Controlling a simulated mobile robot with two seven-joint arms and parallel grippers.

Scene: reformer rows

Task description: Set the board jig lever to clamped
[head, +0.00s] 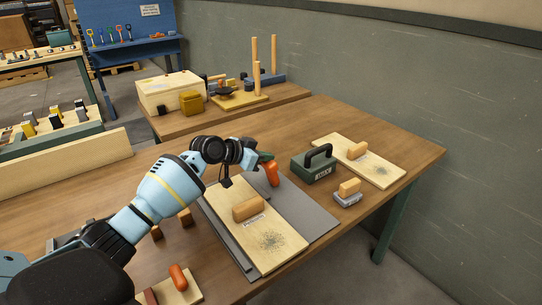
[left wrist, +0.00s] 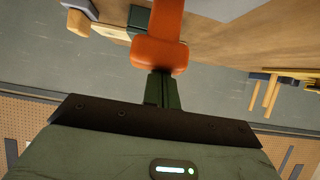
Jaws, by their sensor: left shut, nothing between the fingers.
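The board jig is a grey plate (head: 308,209) on the table, with a pale wooden board (head: 284,247) lying on it. Its lever seems to be the orange handle (head: 271,174) at the plate's far edge. The handle looks upright and slightly tilted; I cannot tell its setting. My left gripper (head: 264,156) is shut and empty right at the handle's upper end. In the left wrist view the orange handle (left wrist: 160,52) lies just beyond the closed fingers (left wrist: 158,88), touching or nearly touching them. My right gripper is not in view.
A dark green toolbox-like block (head: 313,168) with a black handle stands right of the lever. Near it are a wood-topped grey block (head: 347,194) and another board (head: 379,169). Another orange handle (head: 179,277) is at the front. A second table with a wooden box (head: 170,92) stands behind.

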